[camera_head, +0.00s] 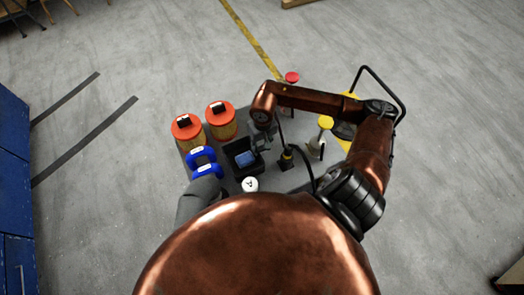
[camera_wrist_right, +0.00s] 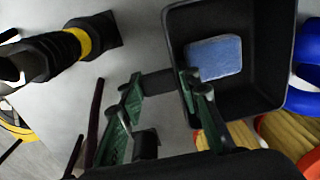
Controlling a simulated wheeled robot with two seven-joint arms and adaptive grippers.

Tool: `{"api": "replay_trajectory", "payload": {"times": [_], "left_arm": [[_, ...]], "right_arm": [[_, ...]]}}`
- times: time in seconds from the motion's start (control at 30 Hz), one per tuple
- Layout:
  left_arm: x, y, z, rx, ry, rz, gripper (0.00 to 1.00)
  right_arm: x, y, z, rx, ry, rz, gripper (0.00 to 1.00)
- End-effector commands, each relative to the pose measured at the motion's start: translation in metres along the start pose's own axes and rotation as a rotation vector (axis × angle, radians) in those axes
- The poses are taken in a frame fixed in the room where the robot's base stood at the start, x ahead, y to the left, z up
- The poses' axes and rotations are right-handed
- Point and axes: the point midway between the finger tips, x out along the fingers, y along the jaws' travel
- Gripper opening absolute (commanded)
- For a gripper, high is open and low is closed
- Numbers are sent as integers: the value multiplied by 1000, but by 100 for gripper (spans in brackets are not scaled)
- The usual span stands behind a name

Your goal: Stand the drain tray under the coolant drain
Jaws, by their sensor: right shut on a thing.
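The drain tray appears to be the black open box (camera_head: 231,148) on the grey worktop; a blue pad (camera_head: 246,159) lies inside it. The box fills the upper right of the right wrist view (camera_wrist_right: 182,28). I cannot tell whether the box touches the worktop. A black fitting with a yellow band (camera_head: 287,158) stands to its right; I cannot tell whether it is the coolant drain. My left gripper is not in view.
Two orange-lidded canisters (camera_head: 221,120) and blue handled items (camera_head: 201,155) stand left of the box. A white round item (camera_head: 250,184) is near it. A blue cabinet (camera_head: 14,160) is far left.

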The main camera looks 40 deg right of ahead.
Motion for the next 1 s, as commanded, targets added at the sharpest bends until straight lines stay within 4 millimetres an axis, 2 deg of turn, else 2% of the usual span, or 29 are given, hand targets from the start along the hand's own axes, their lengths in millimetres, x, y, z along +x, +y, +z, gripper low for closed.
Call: {"api": "replay_trajectory", "payload": {"times": [0.33,0.7,0.73,0.93,1.0], "left_arm": [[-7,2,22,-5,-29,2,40],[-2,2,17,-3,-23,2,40],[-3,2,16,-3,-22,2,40],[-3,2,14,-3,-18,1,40],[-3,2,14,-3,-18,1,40]], "right_arm": [[37,0,0,0,-1,-1,0],[42,1,0,-1,2,1,0],[42,1,0,-1,0,1,33],[41,1,0,-1,1,1,47],[41,1,0,-1,0,1,48]]}}
